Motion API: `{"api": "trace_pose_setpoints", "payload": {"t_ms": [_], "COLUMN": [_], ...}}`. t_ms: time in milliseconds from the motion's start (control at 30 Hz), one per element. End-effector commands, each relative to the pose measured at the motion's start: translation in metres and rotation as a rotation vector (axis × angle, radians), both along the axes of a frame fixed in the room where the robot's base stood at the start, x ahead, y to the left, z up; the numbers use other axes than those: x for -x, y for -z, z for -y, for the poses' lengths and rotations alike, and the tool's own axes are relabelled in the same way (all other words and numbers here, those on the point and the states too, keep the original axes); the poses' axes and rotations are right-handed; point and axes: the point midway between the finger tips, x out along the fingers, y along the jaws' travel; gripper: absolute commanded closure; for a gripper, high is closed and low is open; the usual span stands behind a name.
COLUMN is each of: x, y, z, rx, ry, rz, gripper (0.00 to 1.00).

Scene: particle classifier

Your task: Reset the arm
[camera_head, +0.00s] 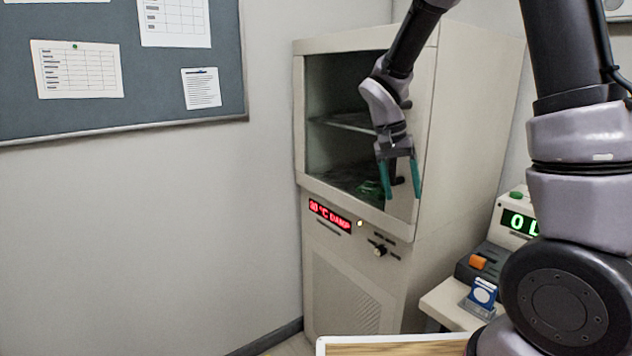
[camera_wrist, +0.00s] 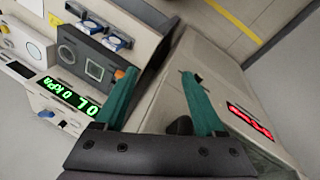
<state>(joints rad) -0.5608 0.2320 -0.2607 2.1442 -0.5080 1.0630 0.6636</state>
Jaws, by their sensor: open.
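My gripper (camera_head: 401,178) hangs pointing down in the head view, in front of the open-fronted upper part of a tall beige cabinet (camera_head: 460,130). Its two teal fingers are apart with nothing between them. In the wrist view my gripper (camera_wrist: 160,95) also shows its fingers spread and empty, with the cabinet (camera_wrist: 225,80) beyond them. My arm reaches in from the top right of the head view. I cannot tell the exact gap between the fingertips and the cabinet.
The cabinet has a dark shelf (camera_head: 345,123), a red display (camera_head: 330,215) and a knob (camera_head: 380,250). At right stands a machine with a green display (camera_head: 519,222), an orange switch (camera_head: 478,262) and a blue-and-white item (camera_head: 483,294). A wood-topped surface (camera_head: 395,347) lies at the bottom.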

Motion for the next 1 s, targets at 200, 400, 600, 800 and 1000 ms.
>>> {"api": "trace_pose_setpoints", "payload": {"t_ms": [200, 400, 600, 800, 1000], "x": [0.034, 0.074, 0.117, 0.145, 0.152], "y": [-0.072, -0.125, -0.165, -0.184, -0.188], "z": [0.021, 0.036, 0.044, 0.046, 0.045], "rx": [-0.215, -0.344, -0.399, -0.397, -0.391], "ry": [-0.025, -0.076, -0.143, -0.194, -0.212], "rz": [0.132, 0.297, 0.485, 0.616, 0.653], "gripper": [0.28, 0.28, 0.28, 0.28, 0.28]}}
